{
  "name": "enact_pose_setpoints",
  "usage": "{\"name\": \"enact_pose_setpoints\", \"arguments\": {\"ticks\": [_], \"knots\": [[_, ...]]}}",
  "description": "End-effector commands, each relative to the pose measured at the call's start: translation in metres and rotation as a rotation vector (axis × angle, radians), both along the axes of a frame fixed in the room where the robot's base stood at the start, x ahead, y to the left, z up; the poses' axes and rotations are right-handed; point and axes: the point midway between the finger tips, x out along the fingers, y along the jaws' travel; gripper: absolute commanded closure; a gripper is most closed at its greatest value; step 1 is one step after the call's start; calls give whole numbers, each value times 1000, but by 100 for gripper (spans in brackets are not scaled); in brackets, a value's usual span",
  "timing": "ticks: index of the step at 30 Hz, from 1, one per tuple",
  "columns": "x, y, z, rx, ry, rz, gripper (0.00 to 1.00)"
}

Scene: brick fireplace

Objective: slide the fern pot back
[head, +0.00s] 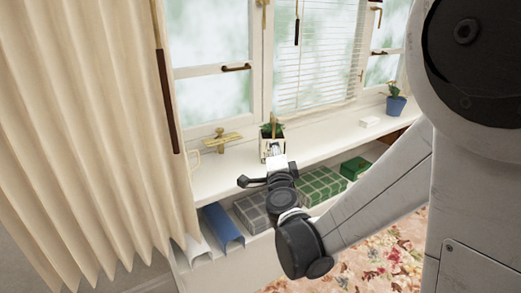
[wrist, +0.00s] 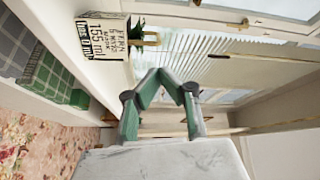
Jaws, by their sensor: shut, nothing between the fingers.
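A small leafy plant stands in a white square pot with dark print (head: 272,147) on the window sill, its lower part covered by my wrist in the head view. The printed pot also shows at upper left in the wrist view (wrist: 103,36), sideways, with green leaves beside it. A second leafy plant stands in a blue pot (head: 395,106) farther right on the sill. I cannot tell for sure which is the fern. My gripper (wrist: 160,74) is shut and empty, its fingertips together in the wrist view, apart from the printed pot. The fingertips are hidden in the head view.
The white sill (head: 330,142) is bare between the pots except for a small white block (head: 370,121). A brass piece (head: 219,138) and a cream mug lie left. A cream curtain (head: 90,120) hangs at left.

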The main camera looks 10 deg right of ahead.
Motion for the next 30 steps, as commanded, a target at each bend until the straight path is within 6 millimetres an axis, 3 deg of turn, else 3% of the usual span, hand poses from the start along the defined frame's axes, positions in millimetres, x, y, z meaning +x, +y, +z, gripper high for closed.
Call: {"name": "enact_pose_setpoints", "arguments": {"ticks": [1,3,10,17,30], "knots": [[4,-4,-22,48,-1,-36,100],[7,-12,-44,112,-1,-86,100],[7,-28,-96,240,17,-196,100],[17,-36,-105,265,21,-219,100],[90,-62,-106,263,21,-217,100]]}}
